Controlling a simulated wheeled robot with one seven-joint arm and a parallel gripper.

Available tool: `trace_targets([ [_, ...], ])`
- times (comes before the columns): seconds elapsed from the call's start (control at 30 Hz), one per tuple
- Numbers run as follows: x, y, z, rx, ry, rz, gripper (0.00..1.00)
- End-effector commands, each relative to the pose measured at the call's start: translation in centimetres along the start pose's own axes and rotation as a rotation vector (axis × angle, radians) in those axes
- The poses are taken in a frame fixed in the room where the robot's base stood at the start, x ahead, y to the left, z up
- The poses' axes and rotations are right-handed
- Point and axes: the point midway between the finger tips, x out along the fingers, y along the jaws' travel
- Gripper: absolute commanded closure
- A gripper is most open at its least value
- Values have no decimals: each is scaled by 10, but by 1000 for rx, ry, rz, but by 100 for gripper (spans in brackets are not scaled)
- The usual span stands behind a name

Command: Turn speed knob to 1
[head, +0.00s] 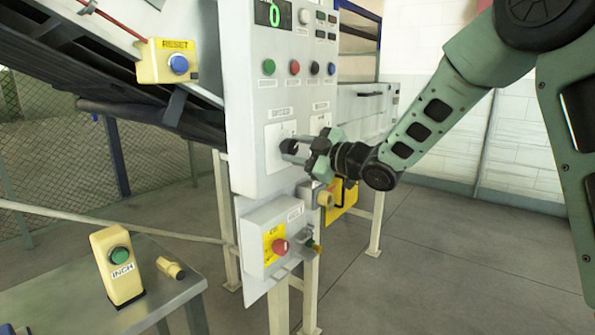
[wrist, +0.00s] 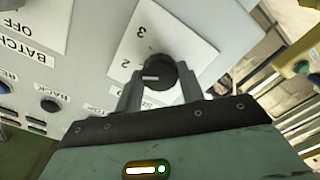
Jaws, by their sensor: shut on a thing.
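The speed knob (wrist: 160,76) is black and round with a white pointer mark. It sits on a white dial plate (wrist: 188,45) on the control panel. The numerals 2 and 3 show on the plate to the knob's upper left; I see no numeral 1. The pointer lies roughly level, towards the left, in the wrist view. My gripper (wrist: 158,92) is shut on the knob, one finger on each side. In the head view my gripper (head: 299,148) reaches the left white plate (head: 277,134) from the right, and the knob (head: 288,146) is partly hidden.
The grey panel (head: 245,100) carries coloured buttons and a display (head: 273,13) reading 0. A second white plate (head: 320,124) is close beside my gripper. Below are a red stop button (head: 280,246) and a yellow-boxed control. An INCH button box (head: 117,265) stands on a table.

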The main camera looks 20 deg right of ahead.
Motion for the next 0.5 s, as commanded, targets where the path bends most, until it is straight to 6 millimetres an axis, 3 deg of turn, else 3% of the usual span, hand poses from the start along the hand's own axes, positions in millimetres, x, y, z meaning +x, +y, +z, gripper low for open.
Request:
trace_targets([
  [0.03, 0, -6, 5, -48, 2, 1, 84],
  [0.5, 0, -6, 5, -494, 1, 1, 84],
])
